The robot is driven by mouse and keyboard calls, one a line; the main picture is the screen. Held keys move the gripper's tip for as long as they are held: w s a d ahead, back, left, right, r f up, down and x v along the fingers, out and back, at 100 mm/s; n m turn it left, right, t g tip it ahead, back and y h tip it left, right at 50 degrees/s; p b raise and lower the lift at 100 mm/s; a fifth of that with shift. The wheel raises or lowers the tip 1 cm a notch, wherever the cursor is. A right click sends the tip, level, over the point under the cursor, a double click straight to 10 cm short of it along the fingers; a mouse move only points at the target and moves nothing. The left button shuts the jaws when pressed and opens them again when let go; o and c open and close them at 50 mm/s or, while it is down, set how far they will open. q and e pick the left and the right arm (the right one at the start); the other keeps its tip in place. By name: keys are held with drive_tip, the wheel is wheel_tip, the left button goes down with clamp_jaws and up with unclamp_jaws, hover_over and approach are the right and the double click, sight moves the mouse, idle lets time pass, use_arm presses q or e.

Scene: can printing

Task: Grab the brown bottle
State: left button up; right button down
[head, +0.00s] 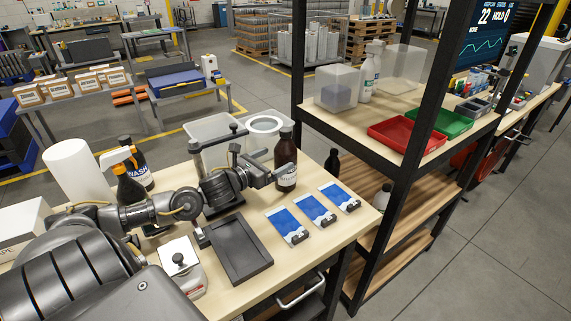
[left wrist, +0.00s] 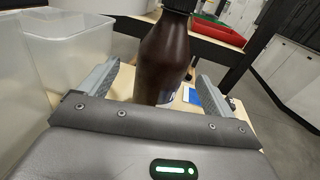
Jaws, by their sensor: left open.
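The brown bottle (head: 286,160) stands upright near the far edge of the wooden table, with a dark cap and a pale label. My left gripper (head: 282,174) reaches it from the left at label height. In the left wrist view the bottle (left wrist: 163,62) stands between the two open fingers of the gripper (left wrist: 160,88), with a visible gap at the left finger. Whether the right finger touches it I cannot tell. The bottle's base is hidden there. My right gripper does not show.
Clear plastic bins (head: 213,128) and a white roll (head: 264,125) stand behind and left of the bottle. Several blue-and-white packets (head: 315,210) lie to its right. A dark tray (head: 238,250) lies in front. A black-framed shelf (head: 400,190) stands right of the table.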

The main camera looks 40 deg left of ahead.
sight(286, 153)
use_arm(q)
drive_tip(key=shift+w, duration=0.15)
drive_tip(key=w, duration=0.1)
drive_tip(key=w+p, duration=0.2)
drive_tip(key=w, duration=0.1)
drive_tip(key=shift+d+r, duration=0.1)
drive_tip(key=shift+d, duration=0.25)
drive_tip(key=shift+w+p, duration=0.3)
drive_tip(key=shift+w, duration=0.15)
drive_tip(key=c, duration=1.5)
drive_tip(key=shift+c, duration=0.2)
